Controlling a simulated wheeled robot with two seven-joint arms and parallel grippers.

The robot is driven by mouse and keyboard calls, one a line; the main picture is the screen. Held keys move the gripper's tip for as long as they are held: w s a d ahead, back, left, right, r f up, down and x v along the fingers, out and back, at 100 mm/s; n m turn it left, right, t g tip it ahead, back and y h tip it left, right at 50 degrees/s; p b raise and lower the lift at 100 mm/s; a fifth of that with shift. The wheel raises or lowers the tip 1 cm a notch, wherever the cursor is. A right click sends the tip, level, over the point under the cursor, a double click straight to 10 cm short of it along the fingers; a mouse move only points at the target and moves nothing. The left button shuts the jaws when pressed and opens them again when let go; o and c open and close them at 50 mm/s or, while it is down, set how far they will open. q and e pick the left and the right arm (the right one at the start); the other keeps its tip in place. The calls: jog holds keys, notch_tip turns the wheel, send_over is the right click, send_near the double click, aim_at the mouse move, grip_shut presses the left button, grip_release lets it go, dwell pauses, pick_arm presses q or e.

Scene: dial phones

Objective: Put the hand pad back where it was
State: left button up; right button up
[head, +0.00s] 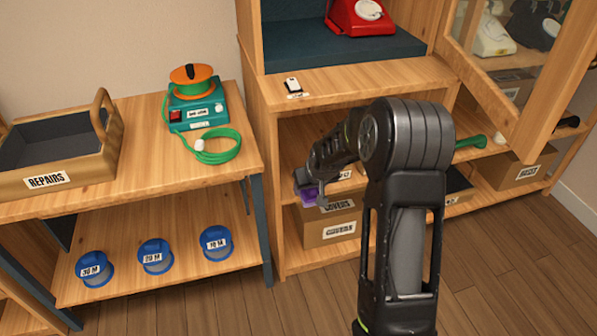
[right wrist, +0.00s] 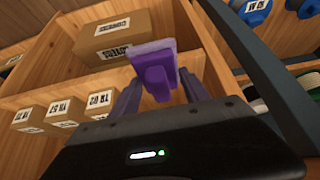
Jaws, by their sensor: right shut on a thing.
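The hand pad is purple, with a flat paler pad and a darker grip; it shows in the right wrist view (right wrist: 154,73) between my fingers. In the head view only a small purple part of it (head: 309,194) shows, mostly hidden by my gripper. My right gripper (right wrist: 160,92) is shut on its grip. In the head view my right gripper (head: 318,196) is at the front of the wooden cabinet's lower shelves (head: 300,240), close to the brown boxes labelled COVERS (head: 340,212). I cannot tell whether the pad touches anything there. My left gripper is out of view.
A bench at left holds a REPAIRS crate (head: 104,150) and a teal device (head: 196,110) with a green cord. Several blue-rimmed spools (head: 155,256) stand on its lower shelf. A glazed door (head: 530,80) stands open at right, and a red phone (head: 360,17) sits above.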

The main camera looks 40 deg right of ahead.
jog(key=w, duration=0.2)
jog(key=w+d, duration=0.2)
jog(key=w, duration=0.1)
jog(key=shift+w+f+b, duration=0.1)
jog(key=shift+w+b, duration=0.2)
jog(key=shift+b, duration=0.1)
jog(key=shift+w+d, duration=0.15)
jog(key=shift+w, duration=0.25)
jog(key=w, duration=0.1)
jog(key=w+d+b, duration=0.1)
jog(key=w, duration=0.1)
jog(key=shift+w+d, duration=0.15)
jog(key=shift+w, duration=0.15)
jog(key=shift+f+b, duration=0.3)
jog(key=shift+f, duration=0.4)
